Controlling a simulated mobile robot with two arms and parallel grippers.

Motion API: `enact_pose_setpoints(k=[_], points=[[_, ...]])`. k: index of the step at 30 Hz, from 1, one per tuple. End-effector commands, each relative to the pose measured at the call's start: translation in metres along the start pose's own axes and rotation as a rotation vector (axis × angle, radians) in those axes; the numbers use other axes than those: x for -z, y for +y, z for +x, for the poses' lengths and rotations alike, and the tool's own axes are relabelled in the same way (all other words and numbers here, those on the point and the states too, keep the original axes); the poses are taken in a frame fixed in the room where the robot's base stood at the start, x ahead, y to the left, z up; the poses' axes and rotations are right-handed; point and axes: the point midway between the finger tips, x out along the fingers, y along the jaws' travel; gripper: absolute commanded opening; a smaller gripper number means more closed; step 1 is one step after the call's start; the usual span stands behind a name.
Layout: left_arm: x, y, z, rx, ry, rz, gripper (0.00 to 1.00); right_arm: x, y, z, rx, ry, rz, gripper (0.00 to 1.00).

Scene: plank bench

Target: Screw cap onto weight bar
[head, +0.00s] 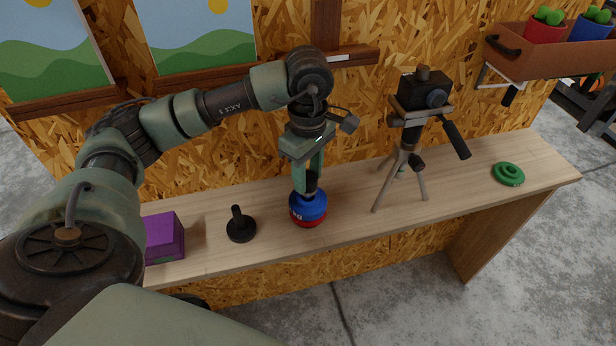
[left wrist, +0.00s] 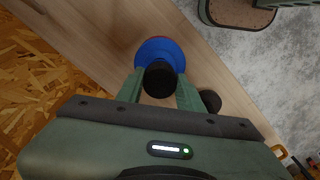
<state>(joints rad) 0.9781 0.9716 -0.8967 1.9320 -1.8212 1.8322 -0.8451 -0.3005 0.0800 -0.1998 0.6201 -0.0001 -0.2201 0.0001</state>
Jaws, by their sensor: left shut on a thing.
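A blue disc weight (head: 309,203) sits over a red one (head: 310,222) on the bench. My left gripper (head: 307,188) points down and is shut on a black round cap (head: 312,181) directly above the blue disc. In the left wrist view the black cap (left wrist: 160,78) is between the two fingers, over the blue disc (left wrist: 163,52). The bar under the cap is hidden, and I cannot tell whether the cap is threaded on. A black round base with an upright post (head: 240,227) stands to the left.
A purple box (head: 163,238) stands at the bench's left. A black camera on a tripod (head: 424,98) stands right of the weights. A green ring-shaped disc (head: 508,174) lies at the right end of the plank bench (head: 455,185). A planter shelf (head: 545,56) hangs above.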

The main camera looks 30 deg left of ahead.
Motion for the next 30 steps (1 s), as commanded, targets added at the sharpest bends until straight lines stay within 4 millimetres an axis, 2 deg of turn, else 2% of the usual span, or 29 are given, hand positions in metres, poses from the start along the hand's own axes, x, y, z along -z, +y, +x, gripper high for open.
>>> enact_pose_setpoints(k=[3, 17, 30], points=[[0.000, 0.000, 0.002, -0.001, 0.000, 0.051, 0.00, -0.001, 0.000, 0.006, 0.000, 0.000, 0.000, 1.00], [0.000, 0.000, 0.001, 0.000, -0.001, 0.086, 0.00, 0.000, 0.000, 0.009, 0.000, 0.000, 0.000, 1.00], [0.000, 0.000, 0.002, -0.001, 0.000, 0.302, 0.00, -0.002, 0.000, 0.029, 0.000, 0.001, 0.000, 1.00]])
